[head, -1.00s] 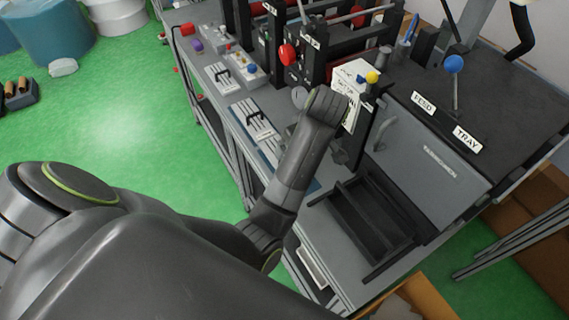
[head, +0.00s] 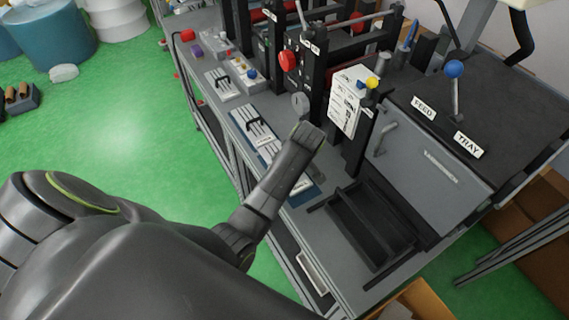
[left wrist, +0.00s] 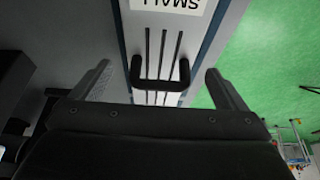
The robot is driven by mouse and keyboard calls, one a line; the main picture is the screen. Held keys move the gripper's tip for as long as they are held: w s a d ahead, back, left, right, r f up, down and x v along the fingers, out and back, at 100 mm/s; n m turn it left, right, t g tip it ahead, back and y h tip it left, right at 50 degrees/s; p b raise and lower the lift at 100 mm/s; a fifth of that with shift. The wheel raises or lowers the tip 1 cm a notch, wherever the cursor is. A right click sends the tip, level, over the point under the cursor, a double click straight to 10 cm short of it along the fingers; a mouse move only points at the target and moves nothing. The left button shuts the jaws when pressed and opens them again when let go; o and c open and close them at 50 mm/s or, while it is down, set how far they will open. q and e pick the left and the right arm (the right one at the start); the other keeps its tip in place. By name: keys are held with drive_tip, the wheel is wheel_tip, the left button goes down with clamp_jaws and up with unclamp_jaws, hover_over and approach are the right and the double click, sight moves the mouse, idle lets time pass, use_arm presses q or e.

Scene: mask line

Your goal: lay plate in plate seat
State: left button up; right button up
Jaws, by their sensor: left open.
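My left gripper (left wrist: 158,66) is open. In the left wrist view its two fingers stand on either side of the dark handle (left wrist: 160,84) of a pale grooved plate (left wrist: 153,45). The plate has a white label reading "SMALL". Dark blue strips run along its sides. I cannot tell whether the fingers touch the handle. In the head view my left arm hides the fingers. A grooved plate with a black handle (head: 253,124) lies on the bench left of my arm, and another plate (head: 222,83) lies farther back. I cannot make out which place is the plate seat.
A black slotted rack (head: 368,225) lies right of my arm. A grey feed-tray cabinet (head: 435,150) is at right. Green floor (head: 120,130) is open at left.

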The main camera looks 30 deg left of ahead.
use_arm(q)
drive_tip(key=shift+w+a+f, duration=0.1)
drive_tip(key=shift+a+f, duration=0.1)
drive_tip(key=shift+f, duration=0.5)
drive_tip(key=shift+c, duration=0.3)
drive_tip(key=shift+r, duration=0.1)
drive_tip(key=c, duration=1.4)
